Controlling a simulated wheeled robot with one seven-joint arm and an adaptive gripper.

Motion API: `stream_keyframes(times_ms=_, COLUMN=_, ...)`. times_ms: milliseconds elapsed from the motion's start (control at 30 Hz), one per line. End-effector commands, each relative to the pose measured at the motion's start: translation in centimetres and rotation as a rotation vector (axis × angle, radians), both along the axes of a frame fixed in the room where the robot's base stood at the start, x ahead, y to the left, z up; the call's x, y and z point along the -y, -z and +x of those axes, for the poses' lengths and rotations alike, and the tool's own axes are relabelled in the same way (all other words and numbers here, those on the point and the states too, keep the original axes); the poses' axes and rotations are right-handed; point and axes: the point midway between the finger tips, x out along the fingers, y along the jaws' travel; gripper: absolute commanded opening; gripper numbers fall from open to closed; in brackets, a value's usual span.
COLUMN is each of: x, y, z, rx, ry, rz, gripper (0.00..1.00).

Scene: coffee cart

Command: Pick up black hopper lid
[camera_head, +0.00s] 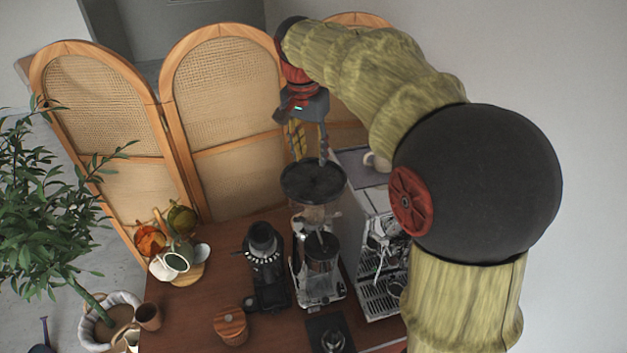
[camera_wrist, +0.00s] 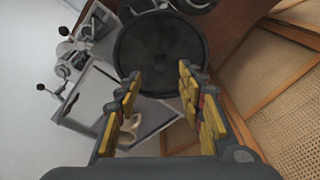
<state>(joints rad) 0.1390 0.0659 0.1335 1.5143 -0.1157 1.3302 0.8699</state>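The black hopper lid (camera_head: 313,181) is a round dark disc on top of the grinder (camera_head: 318,260) in the head view. In the wrist view the lid (camera_wrist: 160,48) lies just beyond my fingertips, face toward the camera. My gripper (camera_head: 308,158) points down above the far part of the lid. In the wrist view my gripper (camera_wrist: 160,78) is open, with its two yellow-padded fingers apart and nothing between them. I cannot tell whether a fingertip touches the lid.
An espresso machine (camera_head: 372,225) stands right of the grinder, with cups on top. A black grinder (camera_head: 264,270) stands to the left. A wooden canister (camera_head: 230,325), a cup stand (camera_head: 185,272) and a plant (camera_head: 50,200) are farther left. Rattan screens (camera_head: 225,120) stand behind the cart.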

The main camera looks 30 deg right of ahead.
Motion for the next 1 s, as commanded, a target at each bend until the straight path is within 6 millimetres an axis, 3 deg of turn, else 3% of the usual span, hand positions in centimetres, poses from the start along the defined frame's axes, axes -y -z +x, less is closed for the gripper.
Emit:
stream_keyframes(times_ms=600, x=1.2, y=6.8, z=1.0, rx=-0.001, ry=-0.001, rz=-0.001, gripper=0.39)
stream_keyframes(times_ms=867, x=1.2, y=7.1, z=1.1, rx=0.000, ry=-0.001, rz=0.000, gripper=0.39)
stream_keyframes(times_ms=1000, x=1.2, y=7.1, z=1.1, rx=0.001, ry=-0.001, rz=0.000, gripper=0.32)
